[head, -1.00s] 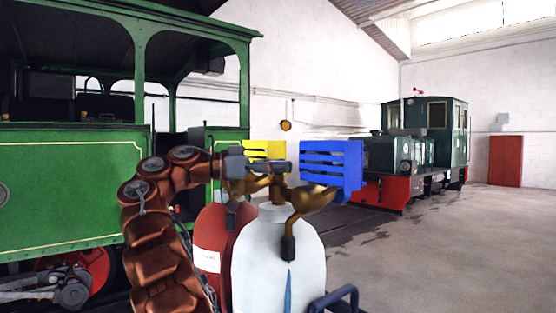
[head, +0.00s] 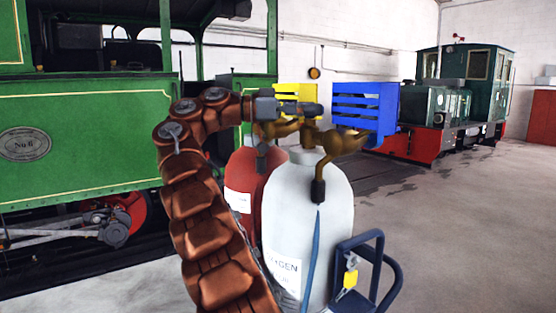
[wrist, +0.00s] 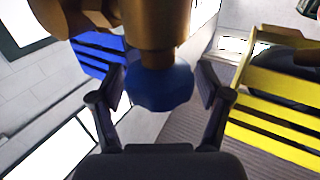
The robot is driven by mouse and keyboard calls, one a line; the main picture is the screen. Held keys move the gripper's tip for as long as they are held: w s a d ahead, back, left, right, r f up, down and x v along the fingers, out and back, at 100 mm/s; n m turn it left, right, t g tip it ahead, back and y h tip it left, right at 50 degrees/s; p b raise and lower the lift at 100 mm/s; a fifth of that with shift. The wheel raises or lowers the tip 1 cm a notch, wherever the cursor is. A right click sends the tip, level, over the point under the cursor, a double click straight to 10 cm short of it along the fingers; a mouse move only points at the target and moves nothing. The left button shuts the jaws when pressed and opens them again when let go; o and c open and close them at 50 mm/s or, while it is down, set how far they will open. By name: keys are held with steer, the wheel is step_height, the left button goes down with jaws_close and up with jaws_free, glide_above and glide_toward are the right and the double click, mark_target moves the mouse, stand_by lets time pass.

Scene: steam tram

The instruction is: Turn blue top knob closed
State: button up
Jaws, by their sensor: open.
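A white cylinder marked OXYGEN (head: 307,205) stands upright with a brass valve (head: 340,143) on top. In the wrist view the blue top knob (wrist: 160,90) sits at the end of a brass stem (wrist: 152,30). My gripper (wrist: 160,79) is open, with one finger on each side of the knob; I cannot tell whether either finger touches it. In the head view my gripper (head: 312,109) is at valve height above the white cylinder. The blue knob cannot be made out in the head view.
A red cylinder (head: 240,190) stands close on the left of the white one. Blue (head: 365,108) and yellow (head: 296,97) slatted blocks flank the valves. A dark blue trolley handle (head: 385,262) is in front right. A green tram (head: 90,140) is left; floor at right is clear.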

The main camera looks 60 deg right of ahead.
steer(key=shift+a+f+n+t+h+b, duration=0.15)
steer(key=shift+n+t+h+b, duration=0.3)
steer(key=shift+b, duration=0.75)
steer(key=shift+f+h+b, duration=0.1)
steer(key=shift+h+b, duration=0.25)
steer(key=shift+b, duration=0.15)
steer(key=n+t+h+b, duration=0.2)
steer(key=b, duration=0.2)
steer(key=shift+n+h, duration=0.25)
steer(key=shift+h, duration=0.05)
steer(key=shift+r+n+t+h+b, duration=0.2)
steer(key=shift+n+t+h+b, duration=0.65)
steer(key=shift+t, duration=0.4)
steer(key=shift+r+n+t+h, duration=0.1)
steer(key=shift+n+t+h, duration=0.4)
steer(key=shift+t, duration=0.2)
steer(key=shift+n+t+p, duration=0.35)
steer(key=shift+t, duration=0.05)
steer(key=shift+r+h, duration=0.1)
steer(key=shift+h, duration=0.15)
steer(key=shift+n+t+p, duration=0.3)
steer(key=shift+t+p, duration=0.1)
steer(key=shift+p, duration=0.1)
steer(key=shift+n+t+h+p, duration=0.4)
steer(key=shift+t+p, duration=0.2)
steer(key=shift+p, duration=0.1)
